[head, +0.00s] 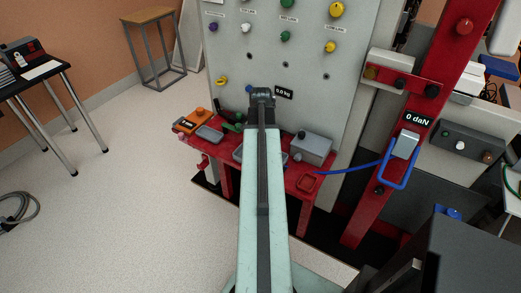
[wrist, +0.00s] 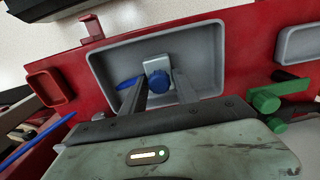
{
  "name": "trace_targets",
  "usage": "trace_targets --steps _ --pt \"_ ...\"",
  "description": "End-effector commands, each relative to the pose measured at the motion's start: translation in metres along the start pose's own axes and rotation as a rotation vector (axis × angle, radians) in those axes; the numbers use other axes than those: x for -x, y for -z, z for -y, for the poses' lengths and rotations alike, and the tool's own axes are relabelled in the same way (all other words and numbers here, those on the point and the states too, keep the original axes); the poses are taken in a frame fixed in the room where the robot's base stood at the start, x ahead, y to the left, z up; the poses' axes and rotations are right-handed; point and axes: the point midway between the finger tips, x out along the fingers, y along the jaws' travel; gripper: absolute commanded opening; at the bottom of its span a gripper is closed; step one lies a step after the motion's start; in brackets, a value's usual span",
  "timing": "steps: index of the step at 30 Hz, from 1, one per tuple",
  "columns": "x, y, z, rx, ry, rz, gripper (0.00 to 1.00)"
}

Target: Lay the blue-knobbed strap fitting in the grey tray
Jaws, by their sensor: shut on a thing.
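The blue-knobbed strap fitting (wrist: 158,66) shows in the wrist view as a pale metal plate with a round blue knob. My gripper (wrist: 160,84) has one finger on each side of the knob and is shut on it. The fitting is seen against the inside of the larger grey tray (wrist: 107,90); I cannot tell whether it touches the tray floor. A blue piece (wrist: 128,83) shows just left of the left finger, partly hidden by it. In the head view the grey tray (head: 238,154) is partly covered by my arm, and the gripper and fitting are hidden.
The tray sits on a red bench (head: 285,180) below a panel with coloured knobs. A second grey tray (head: 209,132), a grey box (head: 312,148), a small red tray (head: 306,182) and a green-handled item (wrist: 268,100) are near. A blue strap (head: 350,168) runs to the red post.

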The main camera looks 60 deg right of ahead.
Motion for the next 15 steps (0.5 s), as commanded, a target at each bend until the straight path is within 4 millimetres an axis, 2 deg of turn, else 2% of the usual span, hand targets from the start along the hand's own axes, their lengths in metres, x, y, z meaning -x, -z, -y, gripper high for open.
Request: trace_targets --steps 15 --pt "-0.0028 0.0003 -0.0005 -0.001 0.0 0.0 0.0"
